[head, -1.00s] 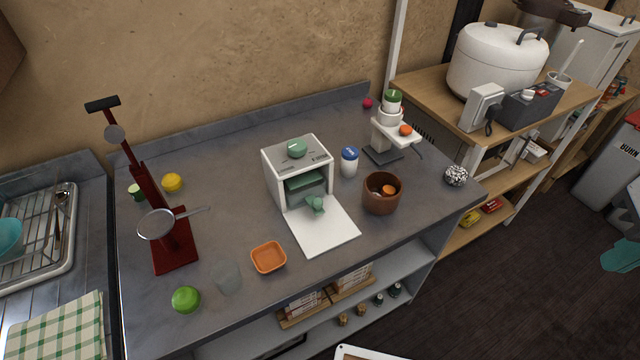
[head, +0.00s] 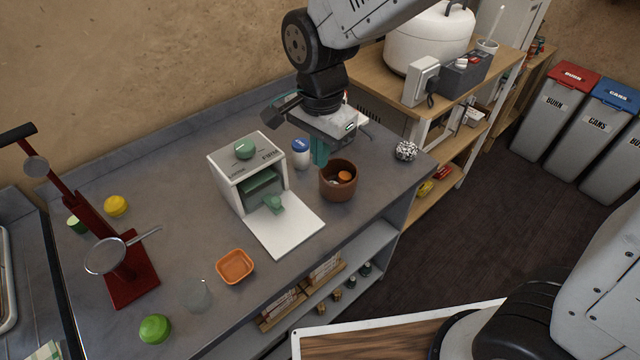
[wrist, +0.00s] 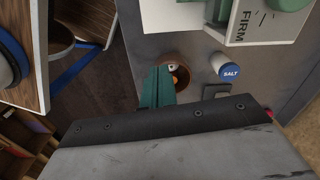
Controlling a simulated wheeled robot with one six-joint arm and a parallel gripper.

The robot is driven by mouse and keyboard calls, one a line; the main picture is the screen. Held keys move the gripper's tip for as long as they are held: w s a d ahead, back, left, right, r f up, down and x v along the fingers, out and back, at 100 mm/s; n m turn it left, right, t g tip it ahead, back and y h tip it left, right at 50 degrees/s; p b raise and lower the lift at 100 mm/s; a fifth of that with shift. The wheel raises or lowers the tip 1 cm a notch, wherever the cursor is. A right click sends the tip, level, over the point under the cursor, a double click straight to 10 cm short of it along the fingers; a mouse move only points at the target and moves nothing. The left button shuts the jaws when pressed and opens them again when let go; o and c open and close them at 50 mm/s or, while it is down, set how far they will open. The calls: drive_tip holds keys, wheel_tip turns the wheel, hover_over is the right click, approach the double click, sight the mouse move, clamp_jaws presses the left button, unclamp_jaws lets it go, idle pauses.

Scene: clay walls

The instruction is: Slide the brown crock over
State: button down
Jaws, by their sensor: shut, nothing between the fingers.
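The brown crock (head: 338,184) stands upright on the grey counter, right of the white box with its door folded down. It holds a few small things, one of them orange. My gripper (head: 320,152) points down just behind the crock's rim in the head view, its teal fingers together and empty. In the wrist view the fingers (wrist: 157,88) overlap part of the crock (wrist: 184,76). I cannot tell whether they touch it.
The salt shaker (head: 301,153) stands left of my gripper, close by. The white box (head: 249,172) is left of the crock. A speckled ball (head: 405,151) sits to the right near the counter's edge. An orange dish (head: 235,266) lies at front left. Counter between crock and ball is clear.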

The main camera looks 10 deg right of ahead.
drive_tip(key=shift+m, duration=0.5)
drive_tip(key=a+f, duration=0.1)
drive_tip(key=f, duration=0.3)
drive_tip(key=a+f, duration=0.1)
drive_tip(key=f, duration=0.7)
drive_tip(key=shift+w+a+f, duration=0.15)
drive_tip(key=shift+a+f, duration=0.05)
drive_tip(key=shift+a, duration=0.2)
drive_tip(key=shift+w+d+r, duration=0.1)
drive_tip(key=shift+w+d, duration=0.7)
drive_tip(key=shift+d, duration=0.2)
drive_tip(key=shift+w+d, duration=0.45)
drive_tip(key=shift+d, duration=0.1)
drive_tip(key=shift+w, duration=0.1)
